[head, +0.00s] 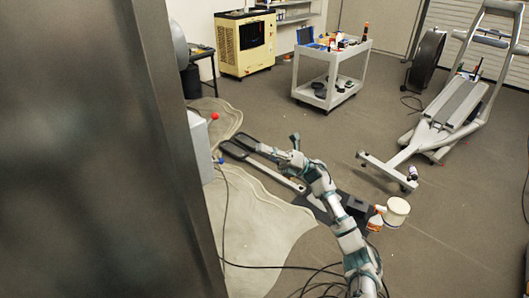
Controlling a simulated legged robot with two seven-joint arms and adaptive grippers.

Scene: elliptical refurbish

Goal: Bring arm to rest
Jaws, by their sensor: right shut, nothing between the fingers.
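My right arm reaches in from the bottom of the head view, up and to the left, over the floor. My right gripper (285,148) is at its far end, shut and empty. It appears in front of the long grey bars with dark foot pedals (236,149) that lie on the floor. I cannot tell how high it is above them. My left gripper is not in view.
A dark panel (95,150) blocks the left side. A white cart (330,70) with tools and an exercise machine frame (450,112) stand further back. A white tub (397,210) and a spray bottle (376,221) are right of my arm. Cables cross the floor.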

